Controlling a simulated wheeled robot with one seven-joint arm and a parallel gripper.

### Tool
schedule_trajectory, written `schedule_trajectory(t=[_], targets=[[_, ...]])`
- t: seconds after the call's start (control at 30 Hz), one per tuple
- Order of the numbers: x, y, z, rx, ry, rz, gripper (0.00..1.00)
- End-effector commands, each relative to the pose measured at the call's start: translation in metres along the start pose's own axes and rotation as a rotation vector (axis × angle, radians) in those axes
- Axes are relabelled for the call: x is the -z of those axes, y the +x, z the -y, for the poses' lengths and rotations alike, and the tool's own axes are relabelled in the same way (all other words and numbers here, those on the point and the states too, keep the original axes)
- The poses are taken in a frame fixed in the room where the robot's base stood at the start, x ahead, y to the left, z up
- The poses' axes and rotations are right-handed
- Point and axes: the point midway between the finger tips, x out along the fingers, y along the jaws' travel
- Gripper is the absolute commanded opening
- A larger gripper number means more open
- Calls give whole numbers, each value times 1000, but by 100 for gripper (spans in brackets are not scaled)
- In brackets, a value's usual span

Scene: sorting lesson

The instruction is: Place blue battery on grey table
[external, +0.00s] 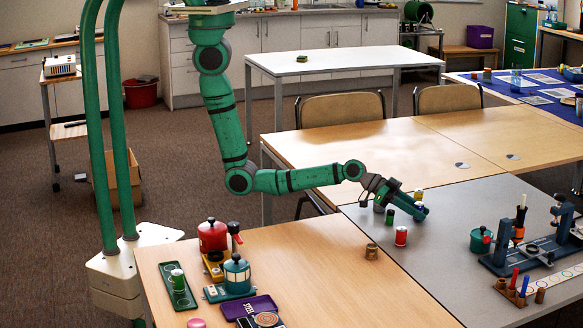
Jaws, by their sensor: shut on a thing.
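The blue battery (422,212) is at the end of my gripper (417,210), small in the external view and partly hidden by the fingers. My gripper is shut on it and tilts down to the right over the grey table (432,268). I cannot tell whether the battery touches the table top.
Close to my gripper stand a yellow piece (419,193), a small green piece (390,216), a red can (401,237) and a copper-coloured piece (371,252). A dark fixture (530,254) and a green pot (480,240) are to the right. The table's front middle is clear.

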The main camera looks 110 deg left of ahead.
Motion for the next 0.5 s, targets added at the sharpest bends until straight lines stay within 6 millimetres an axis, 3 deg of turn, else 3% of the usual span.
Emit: schedule_trajectory(t=[0.37, 0.4, 0.47, 0.5], targets=[[-4, 2, 0, 0, 0, -2, 0], [-4, 2, 0, 0, 0, -2, 28], [-4, 2, 0, 0, 0, -2, 42], [-4, 2, 0, 0, 0, -2, 44]])
